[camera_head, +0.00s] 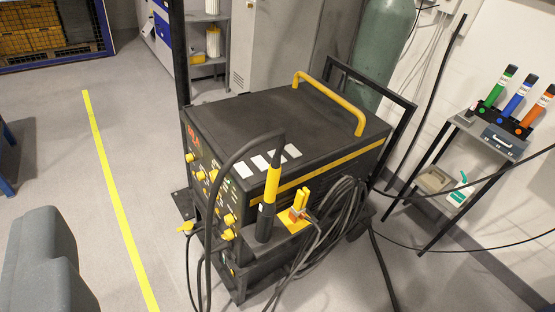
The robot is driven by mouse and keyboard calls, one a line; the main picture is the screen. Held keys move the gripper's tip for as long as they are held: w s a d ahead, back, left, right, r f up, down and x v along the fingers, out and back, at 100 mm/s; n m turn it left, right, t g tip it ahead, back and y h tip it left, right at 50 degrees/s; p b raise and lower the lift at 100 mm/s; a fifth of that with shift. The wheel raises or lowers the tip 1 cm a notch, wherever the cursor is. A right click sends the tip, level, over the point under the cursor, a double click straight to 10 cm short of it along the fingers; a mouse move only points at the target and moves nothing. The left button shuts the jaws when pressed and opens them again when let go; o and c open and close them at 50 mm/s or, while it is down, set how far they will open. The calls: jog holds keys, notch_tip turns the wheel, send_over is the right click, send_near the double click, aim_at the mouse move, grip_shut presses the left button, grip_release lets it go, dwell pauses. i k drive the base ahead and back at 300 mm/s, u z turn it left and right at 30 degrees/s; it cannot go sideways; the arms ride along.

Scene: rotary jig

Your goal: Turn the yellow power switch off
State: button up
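A black welding machine (290,115) with a yellow top handle (330,102) stands in the middle. Its front panel faces left and carries several yellow knobs, including an upper one (190,157) and a lower one (229,219). I cannot tell which is the power switch, or its setting. A black and yellow torch (269,200) stands upright at the near corner and a cable partly covers the panel. A yellow-orange clamp-like part (299,207) sits beside it. I cannot make out my gripper in this view.
A large grey rounded form (42,262) fills the lower left; I cannot tell what it is. Coiled black cables (335,215) hang at the machine's near side. A side table (480,140) and gas cylinder (384,50) stand behind. Floor is clear around the yellow line (118,205).

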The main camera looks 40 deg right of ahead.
aim_at(228, 235)
jog(key=k, duration=0.35)
jog(key=z, duration=0.4)
jog(key=i, duration=1.35)
jog(key=u, duration=0.35)
